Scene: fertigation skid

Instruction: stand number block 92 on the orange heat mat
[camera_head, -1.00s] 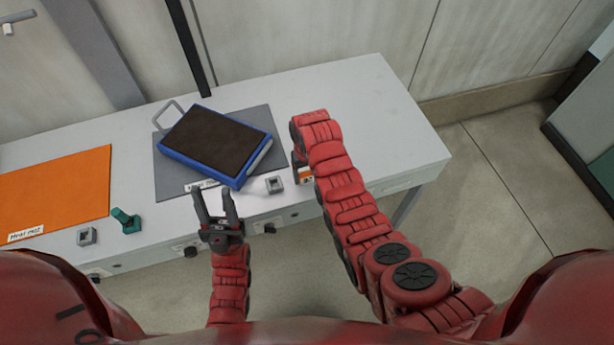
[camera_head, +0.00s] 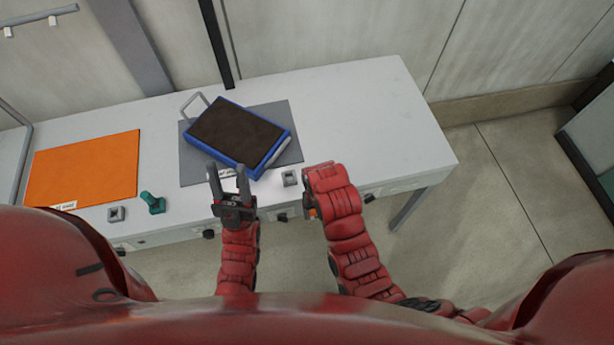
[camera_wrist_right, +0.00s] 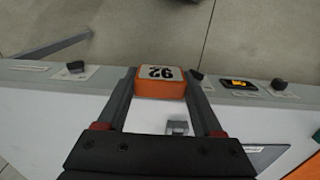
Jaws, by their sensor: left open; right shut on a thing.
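The orange heat mat (camera_head: 85,168) lies flat on the left part of the bench, with a white label at its front edge and nothing on it. My right gripper (camera_wrist_right: 160,78) is shut on number block 92 (camera_wrist_right: 160,86), an orange block with a pale face whose digits appear upside down in the right wrist view. In the head view, my right arm hides most of that gripper; a bit of the orange block (camera_head: 313,213) shows near the bench's front edge. My left gripper (camera_head: 228,172) is open and empty, by the front of the grey mat.
A blue tray with dark fill (camera_head: 238,136) lies askew on the grey mat (camera_head: 190,172). A green-topped knob (camera_head: 152,202) and small grey fittings (camera_head: 116,214) (camera_head: 290,178) line the front edge. The right part of the bench (camera_head: 380,120) is clear.

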